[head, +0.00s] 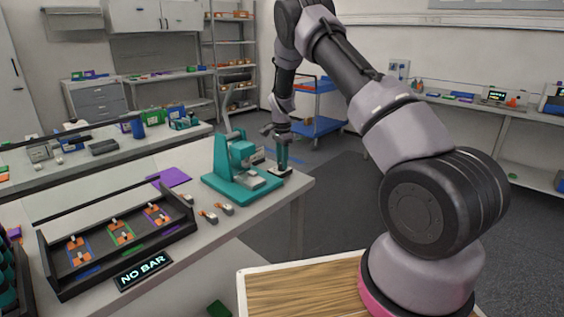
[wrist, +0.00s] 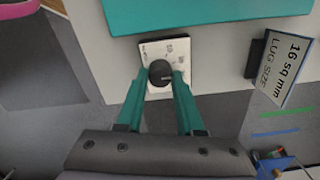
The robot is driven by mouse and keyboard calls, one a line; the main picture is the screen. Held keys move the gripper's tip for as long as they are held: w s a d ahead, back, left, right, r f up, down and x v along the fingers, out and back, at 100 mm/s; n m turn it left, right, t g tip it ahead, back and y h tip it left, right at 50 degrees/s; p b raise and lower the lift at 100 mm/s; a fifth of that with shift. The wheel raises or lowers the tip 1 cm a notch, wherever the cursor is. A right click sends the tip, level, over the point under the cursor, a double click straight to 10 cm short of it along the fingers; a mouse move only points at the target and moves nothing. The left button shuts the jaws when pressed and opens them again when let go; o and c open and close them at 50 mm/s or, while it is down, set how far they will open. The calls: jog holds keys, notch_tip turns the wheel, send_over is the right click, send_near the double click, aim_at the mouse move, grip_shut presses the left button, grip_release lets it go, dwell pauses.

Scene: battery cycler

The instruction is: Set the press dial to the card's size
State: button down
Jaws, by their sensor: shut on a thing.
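The press (head: 229,166) is a teal machine on the bench's right end in the head view; its teal base also shows at the top of the wrist view (wrist: 205,12). The dial (wrist: 160,73) is a dark round knob on a white marked plate (wrist: 178,47) in front of that base. My gripper (wrist: 160,80) has its teal fingers on both sides of the knob, shut on it. The plate's marks are too small to read surely. The card (wrist: 282,62) stands right of the dial and reads "16 sq mm LUG SIZE". In the head view my gripper (head: 282,166) is beside the press.
A dark tray (head: 118,238) with orange-ended parts lies on the bench, with a "NO BAR" sign (head: 143,271) at its front. Several loose lugs (head: 217,211) lie between tray and press. A purple sheet (head: 170,177) lies behind. A blue cart (head: 318,110) stands beyond my arm.

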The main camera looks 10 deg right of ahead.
jog(key=shift+n, duration=1.6)
jog(key=c, duration=0.5)
grip_release()
jog(key=shift+c, duration=0.2)
notch_tip(320, 180, up, 11)
